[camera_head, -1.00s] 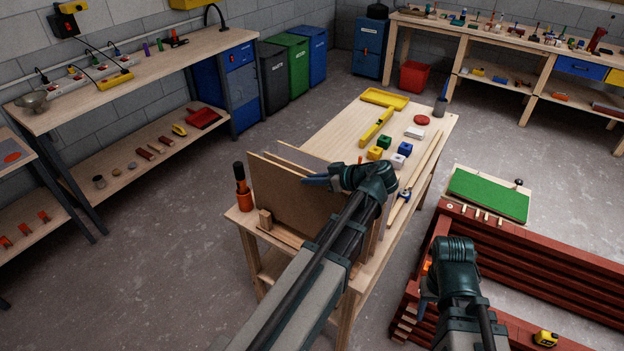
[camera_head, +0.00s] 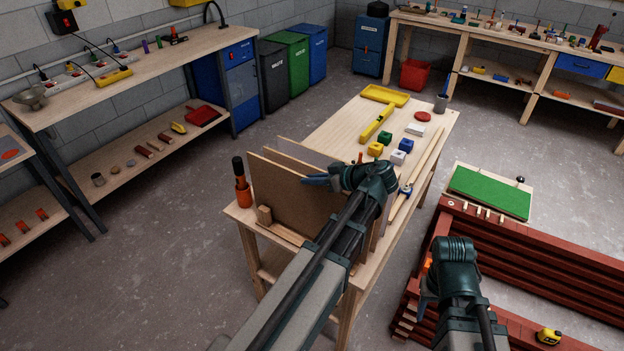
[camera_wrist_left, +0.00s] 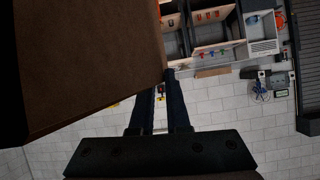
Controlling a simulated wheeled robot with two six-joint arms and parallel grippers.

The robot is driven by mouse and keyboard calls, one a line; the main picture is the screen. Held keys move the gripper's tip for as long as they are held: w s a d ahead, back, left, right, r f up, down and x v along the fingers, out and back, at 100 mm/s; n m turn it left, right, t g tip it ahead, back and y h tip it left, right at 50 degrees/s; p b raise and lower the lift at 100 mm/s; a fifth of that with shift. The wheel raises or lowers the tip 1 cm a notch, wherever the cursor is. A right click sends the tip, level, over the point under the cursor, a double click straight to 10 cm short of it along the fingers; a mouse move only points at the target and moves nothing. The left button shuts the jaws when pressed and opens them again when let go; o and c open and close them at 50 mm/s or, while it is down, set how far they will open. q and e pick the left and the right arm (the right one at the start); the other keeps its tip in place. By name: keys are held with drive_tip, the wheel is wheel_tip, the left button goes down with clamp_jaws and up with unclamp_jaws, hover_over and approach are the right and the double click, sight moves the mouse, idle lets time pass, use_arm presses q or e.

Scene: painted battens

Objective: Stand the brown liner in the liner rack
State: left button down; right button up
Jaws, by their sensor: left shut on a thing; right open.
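The brown liner (camera_head: 292,196) is a flat brown panel standing upright on edge at the near left end of the light wooden table. My left gripper (camera_head: 316,181) is shut on it at its upper right edge. In the left wrist view the brown panel (camera_wrist_left: 80,60) fills the upper left, beside the close-set fingers (camera_wrist_left: 160,112). The liner rack (camera_head: 265,217) shows as a wooden post and base strip at the panel's lower left. My arm and the panel hide the rest, so I cannot tell how the panel's lower edge sits. My right gripper (camera_head: 426,290) is open at the lower right.
A greyish panel (camera_head: 290,150) stands close behind the brown one. An orange bottle with a dark top (camera_head: 242,185) stands just left. Coloured blocks (camera_head: 398,157), a yellow level (camera_head: 377,123) and a yellow tray (camera_head: 385,95) lie farther back. Red battens (camera_head: 530,270) are stacked at right.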

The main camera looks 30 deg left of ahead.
sight(346, 195)
use_arm(q)
drive_tip(key=shift+f+b, duration=1.2)
drive_tip(key=shift+f, duration=0.05)
drive_tip(key=c, duration=0.8)
unclamp_jaws()
drive_tip(key=p+v, duration=0.6)
drive_tip(key=v, duration=0.6)
drive_tip(key=shift+d+r, duration=0.1)
drive_tip(key=shift+r, duration=0.1)
drive_tip(key=shift+v, duration=0.75)
drive_tip(key=shift+f, duration=0.15)
